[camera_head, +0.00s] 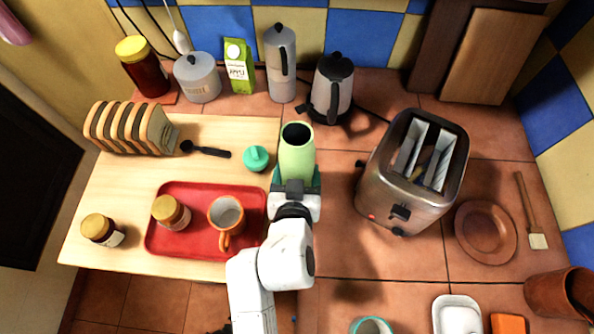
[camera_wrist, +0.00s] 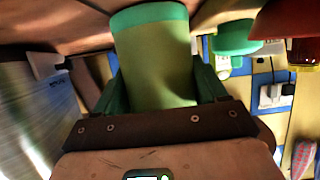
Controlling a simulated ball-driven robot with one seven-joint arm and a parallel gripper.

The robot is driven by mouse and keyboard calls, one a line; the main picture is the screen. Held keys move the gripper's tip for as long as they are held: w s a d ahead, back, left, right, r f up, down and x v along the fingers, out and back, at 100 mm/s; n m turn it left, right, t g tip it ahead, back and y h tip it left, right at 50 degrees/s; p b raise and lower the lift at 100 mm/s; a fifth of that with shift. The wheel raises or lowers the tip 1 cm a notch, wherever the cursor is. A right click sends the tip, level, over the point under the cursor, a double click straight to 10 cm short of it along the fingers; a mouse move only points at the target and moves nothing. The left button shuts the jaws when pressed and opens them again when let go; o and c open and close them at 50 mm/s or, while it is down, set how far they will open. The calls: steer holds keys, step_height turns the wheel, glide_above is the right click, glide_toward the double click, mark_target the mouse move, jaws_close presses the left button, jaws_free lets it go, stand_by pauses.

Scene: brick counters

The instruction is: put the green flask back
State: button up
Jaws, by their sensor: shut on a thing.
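The green flask (camera_head: 297,152) is held in my gripper (camera_head: 296,178), near the middle of the head view. Its open dark mouth faces up toward the back. My gripper is shut on the flask's lower part. In the wrist view the flask (camera_wrist: 153,50) fills the middle between the green fingers, with a teal band at the picture's top end. A teal-green lid (camera_head: 256,158) lies on the wooden board just left of the flask. It seems to show in the wrist view too (camera_wrist: 236,32).
The toaster (camera_head: 415,170) stands to the right. A red tray (camera_head: 190,248) with a jar and an orange mug (camera_head: 226,213) lies left. A moka pot (camera_head: 281,62), a kettle (camera_head: 331,88) and a carton (camera_head: 239,66) stand behind. Tiles between board and toaster are partly clear.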

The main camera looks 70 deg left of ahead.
steer(key=o, duration=1.4)
steer(key=shift+f, duration=0.1)
steer(key=shift+o, duration=0.2)
steer(key=shift+r, duration=0.25)
steer(key=v, duration=1.2)
steer(key=shift+s+f, duration=0.1)
